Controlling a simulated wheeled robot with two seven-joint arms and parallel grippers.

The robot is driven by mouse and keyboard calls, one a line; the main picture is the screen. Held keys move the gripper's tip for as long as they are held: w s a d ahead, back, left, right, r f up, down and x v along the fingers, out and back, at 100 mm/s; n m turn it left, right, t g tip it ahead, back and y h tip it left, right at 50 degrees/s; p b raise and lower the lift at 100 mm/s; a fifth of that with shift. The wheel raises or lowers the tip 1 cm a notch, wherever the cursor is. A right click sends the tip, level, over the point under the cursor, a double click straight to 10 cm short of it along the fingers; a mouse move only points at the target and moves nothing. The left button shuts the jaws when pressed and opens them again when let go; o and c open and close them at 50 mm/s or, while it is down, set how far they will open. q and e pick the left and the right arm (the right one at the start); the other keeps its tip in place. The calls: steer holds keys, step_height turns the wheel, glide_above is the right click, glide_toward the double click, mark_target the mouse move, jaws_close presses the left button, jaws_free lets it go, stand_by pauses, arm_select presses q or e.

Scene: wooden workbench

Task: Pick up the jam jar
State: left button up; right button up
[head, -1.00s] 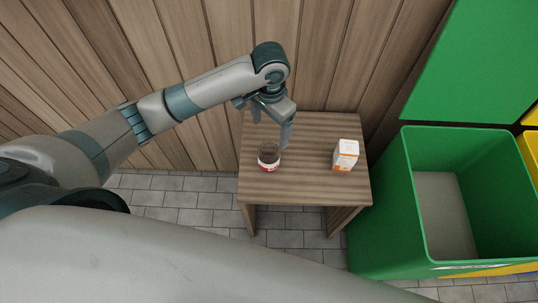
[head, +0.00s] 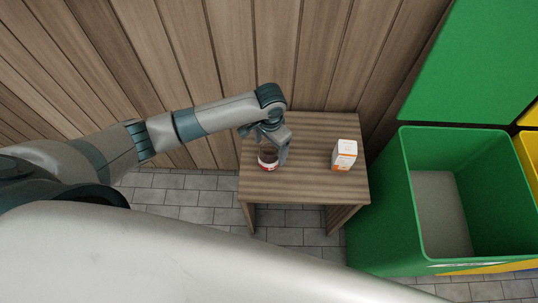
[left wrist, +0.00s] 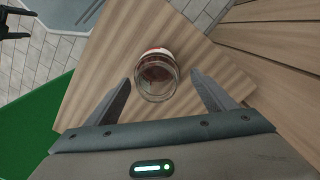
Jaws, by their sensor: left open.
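The jam jar (head: 267,159) is a small clear jar with a red and white label and dark contents. It stands upright at the left side of the small wooden table (head: 307,187). My left gripper (head: 276,153) is at the jar, partly covering it in the head view. In the left wrist view the jar (left wrist: 157,75) sits ahead of the two fingers, roughly midway between them. The left gripper (left wrist: 165,88) is open, with a gap between each fingertip and the jar.
A white and orange carton (head: 344,155) stands at the table's right side. A green open bin (head: 378,215) is right of the table, with a yellow bin (head: 528,150) beyond it. A plank wall (head: 315,60) rises behind. The table's front middle is clear.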

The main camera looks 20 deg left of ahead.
arm_select(q)
steer(key=shift+s+f+p, duration=0.25)
steer(key=shift+f+p, duration=0.25)
steer(key=shift+f, duration=0.15)
steer(key=f, duration=0.3)
steer(key=shift+s+p, duration=0.25)
steer(key=shift+p, duration=0.15)
steer(key=shift+f, duration=0.45)
steer(key=shift+w, duration=0.1)
steer(key=c, duration=1.3)
